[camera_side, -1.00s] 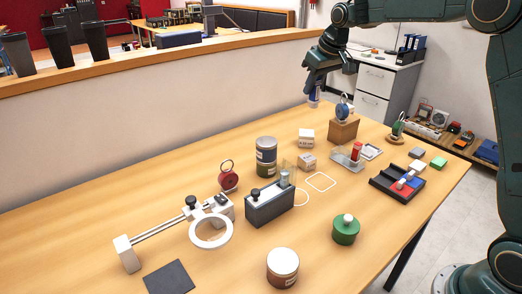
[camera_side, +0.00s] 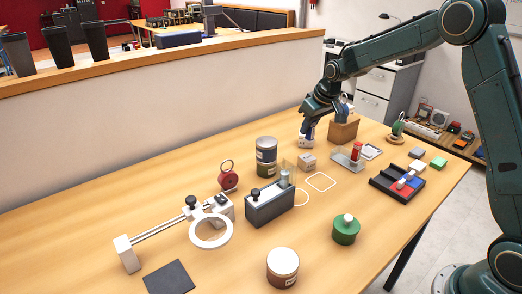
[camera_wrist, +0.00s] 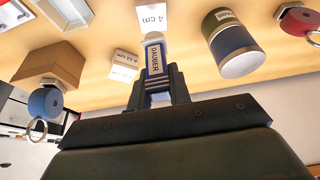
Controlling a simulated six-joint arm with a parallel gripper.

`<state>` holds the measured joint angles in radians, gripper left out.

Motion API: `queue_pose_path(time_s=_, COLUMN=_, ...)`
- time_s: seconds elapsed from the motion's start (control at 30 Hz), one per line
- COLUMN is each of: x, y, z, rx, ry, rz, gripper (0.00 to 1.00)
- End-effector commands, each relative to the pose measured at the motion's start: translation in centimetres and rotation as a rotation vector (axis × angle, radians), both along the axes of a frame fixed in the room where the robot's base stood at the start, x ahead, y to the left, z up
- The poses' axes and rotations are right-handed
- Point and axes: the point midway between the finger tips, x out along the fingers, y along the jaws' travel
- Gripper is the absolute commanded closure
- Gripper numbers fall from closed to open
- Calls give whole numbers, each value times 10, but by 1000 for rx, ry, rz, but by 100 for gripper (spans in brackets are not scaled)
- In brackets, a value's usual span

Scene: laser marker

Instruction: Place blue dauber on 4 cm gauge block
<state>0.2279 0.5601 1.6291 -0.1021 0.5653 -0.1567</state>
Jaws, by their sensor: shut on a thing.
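My gripper (camera_side: 306,127) is shut on the blue dauber (camera_wrist: 157,62), a blue-and-white tube lettered DAUBER. In the wrist view the dauber sits between the fingers, its pale end pointing at the white block marked 4 cm (camera_wrist: 152,14). Whether the dauber touches that block cannot be told. In the side view my gripper is low over the back of the table, left of the wooden block, and covers much of the dauber and a white block below it.
A second labelled block (camera_wrist: 124,64) is close to the left of the dauber. The wooden block (camera_side: 343,131) with a blue round tag stands close by to the right. Stacked cans (camera_side: 266,158) and a small pale block (camera_side: 307,160) stand nearby to the left and front.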

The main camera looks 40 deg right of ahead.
Motion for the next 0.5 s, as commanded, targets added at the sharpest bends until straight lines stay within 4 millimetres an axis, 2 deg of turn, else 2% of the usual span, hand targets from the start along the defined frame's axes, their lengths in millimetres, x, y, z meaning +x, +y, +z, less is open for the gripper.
queue_pose_path(time_s=0.33, x=-1, y=0, z=-34, rx=1, ry=3, rz=0, gripper=100)
queue_pose_path(time_s=0.5, x=0, y=0, z=-42, rx=0, ry=1, rz=0, gripper=100)
